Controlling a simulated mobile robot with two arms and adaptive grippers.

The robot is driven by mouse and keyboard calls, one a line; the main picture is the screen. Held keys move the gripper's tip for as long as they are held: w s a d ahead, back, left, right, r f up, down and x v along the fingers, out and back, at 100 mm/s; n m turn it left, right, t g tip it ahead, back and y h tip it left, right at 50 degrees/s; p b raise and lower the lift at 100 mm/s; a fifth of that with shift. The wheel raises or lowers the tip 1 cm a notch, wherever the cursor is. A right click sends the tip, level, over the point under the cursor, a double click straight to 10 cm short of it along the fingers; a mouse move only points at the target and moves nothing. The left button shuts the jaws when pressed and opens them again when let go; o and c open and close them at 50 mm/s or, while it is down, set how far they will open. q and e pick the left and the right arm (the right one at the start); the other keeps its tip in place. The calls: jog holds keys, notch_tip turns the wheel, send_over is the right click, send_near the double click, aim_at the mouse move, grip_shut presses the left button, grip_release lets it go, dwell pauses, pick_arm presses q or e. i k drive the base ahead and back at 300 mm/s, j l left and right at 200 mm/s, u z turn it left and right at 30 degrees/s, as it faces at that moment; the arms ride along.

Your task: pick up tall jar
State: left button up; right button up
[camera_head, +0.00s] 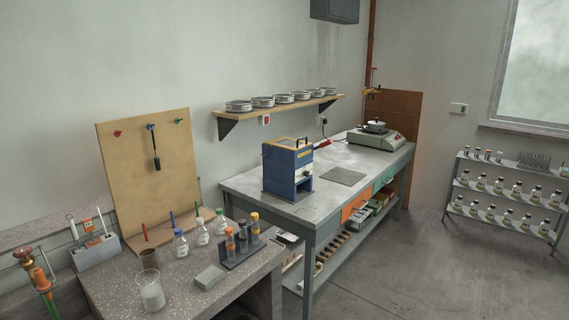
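A tall clear glass vessel (151,291) with pale contents stands upright near the front of the speckled concrete bench (115,293). It is the likeliest tall jar, but I cannot be certain of that. A brown cup (149,259) stands just behind it. Several clear capped bottles stand farther right, among them a blue-capped bottle (181,243). Neither of my grippers shows in the head view, and nothing is seen touching the vessel.
A dark rack (243,250) of vials and a small grey block (209,277) stand right of the vessel. A pegboard (150,180) rises behind. A grey holder (95,251) stands at left. A metal table (300,208) bears a blue device (287,167).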

aim_at(148, 282)
jog(key=i+l+u, duration=0.1)
jog(key=u, duration=0.25)
jog(key=i+l+u, duration=0.1)
jog(key=u, duration=0.3)
jog(key=l+u, duration=0.2)
jog(key=u, duration=0.15)
